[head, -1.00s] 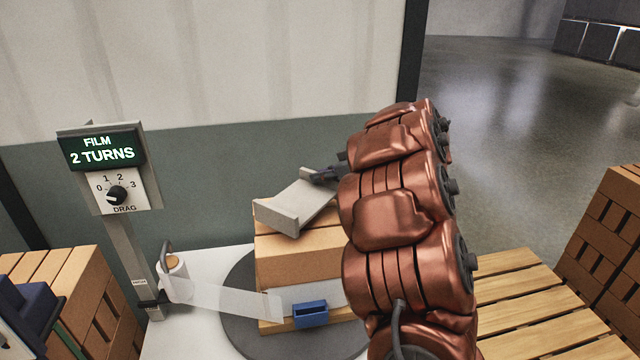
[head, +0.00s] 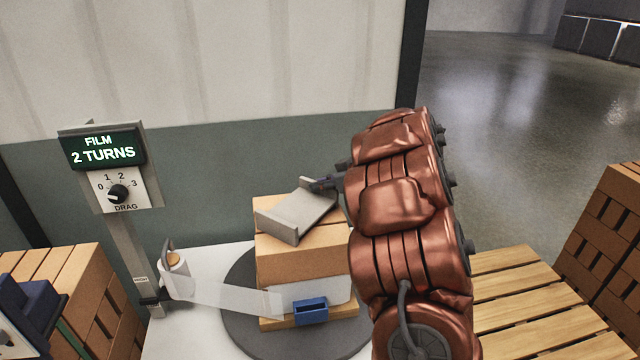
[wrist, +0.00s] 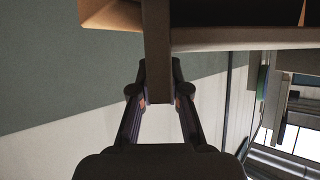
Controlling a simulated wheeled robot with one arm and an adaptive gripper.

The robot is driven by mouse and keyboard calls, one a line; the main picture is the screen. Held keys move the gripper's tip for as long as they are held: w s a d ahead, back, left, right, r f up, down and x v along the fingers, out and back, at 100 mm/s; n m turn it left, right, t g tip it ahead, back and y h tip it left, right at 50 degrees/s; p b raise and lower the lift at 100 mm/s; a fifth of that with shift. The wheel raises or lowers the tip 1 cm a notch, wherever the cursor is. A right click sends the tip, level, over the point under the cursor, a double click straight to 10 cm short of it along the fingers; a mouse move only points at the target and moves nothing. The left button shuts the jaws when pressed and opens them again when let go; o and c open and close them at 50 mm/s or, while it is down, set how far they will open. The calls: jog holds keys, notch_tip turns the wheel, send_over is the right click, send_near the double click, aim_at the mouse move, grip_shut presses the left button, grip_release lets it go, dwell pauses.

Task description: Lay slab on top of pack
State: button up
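The slab (head: 297,215) is a flat grey plate with raised end lips, turned at an angle over the top of the pack. The pack (head: 290,262) is a tan brick block on the round turntable (head: 238,325), with clear film across its lower front. I cannot tell whether the slab touches the pack's top or hangs just above it. My gripper (head: 325,184) is at the slab's far right end, partly hidden by my arm. In the wrist view, my gripper (wrist: 158,93) has both fingers closed around a grey-brown upright part of the slab (wrist: 157,45).
A film roll (head: 174,274) stands left of the pack, its film running to a blue clip (head: 310,312). A post carries a sign and dial (head: 118,194). Brick stacks stand at left (head: 75,290) and right (head: 610,260). An empty wooden pallet (head: 530,300) lies at right.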

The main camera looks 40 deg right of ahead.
jog(key=o, duration=0.4)
jog(key=shift+r, duration=0.15)
jog(key=b+v, duration=0.1)
jog(key=v, duration=1.1)
jog(key=shift+b, duration=0.4)
